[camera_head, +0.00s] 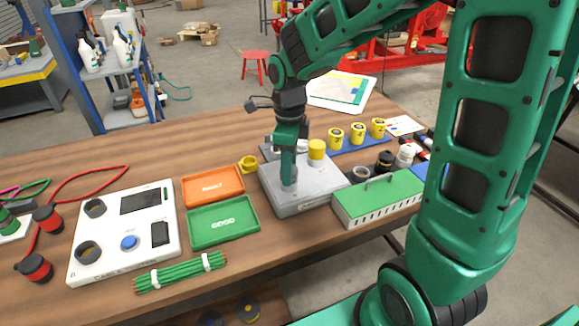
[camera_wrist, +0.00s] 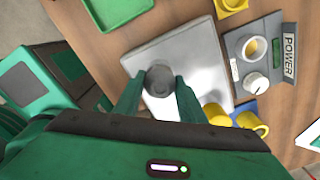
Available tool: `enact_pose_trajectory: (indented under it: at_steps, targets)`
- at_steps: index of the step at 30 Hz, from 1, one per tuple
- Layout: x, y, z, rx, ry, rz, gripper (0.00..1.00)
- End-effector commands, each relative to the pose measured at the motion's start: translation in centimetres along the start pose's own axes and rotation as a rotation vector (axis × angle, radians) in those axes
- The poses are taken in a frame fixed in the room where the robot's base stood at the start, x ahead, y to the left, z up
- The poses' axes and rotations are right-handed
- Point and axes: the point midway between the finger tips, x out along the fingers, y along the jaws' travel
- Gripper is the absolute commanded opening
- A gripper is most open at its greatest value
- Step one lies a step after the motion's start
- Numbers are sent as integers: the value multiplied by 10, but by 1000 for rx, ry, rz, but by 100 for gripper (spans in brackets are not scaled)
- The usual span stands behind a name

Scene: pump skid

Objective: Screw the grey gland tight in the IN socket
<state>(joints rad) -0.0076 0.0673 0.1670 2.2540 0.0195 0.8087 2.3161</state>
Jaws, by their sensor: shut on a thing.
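A light grey box (camera_head: 318,190) lies flat on the wooden table; it also shows in the wrist view (camera_wrist: 196,55). My gripper (camera_head: 289,188) points down at the front left part of the box's top. In the wrist view my gripper's (camera_wrist: 158,92) two fingers stand on either side of the round grey gland (camera_wrist: 159,78) and are shut on it. The gland is over the box top. The IN socket and its label cannot be made out, and I cannot tell how deep the gland sits. A yellow cap (camera_head: 317,149) stands upright at the box's back.
An orange tray (camera_head: 213,185) and a green tray (camera_head: 222,221) lie left of the box. A green-topped slotted box (camera_head: 379,197) stands close on the right. Yellow cups (camera_head: 357,133) stand on a blue mat behind. A yellow part (camera_head: 248,164) lies at the back left.

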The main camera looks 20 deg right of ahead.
Motion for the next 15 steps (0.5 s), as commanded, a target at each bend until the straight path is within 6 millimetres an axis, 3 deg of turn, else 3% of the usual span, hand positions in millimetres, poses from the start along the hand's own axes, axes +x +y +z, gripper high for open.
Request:
enact_pose_trajectory:
  at_steps: [5,15]
  targets:
    - [0,0,0,75,0,0,15]
    - [0,0,0,393,0,0,15]
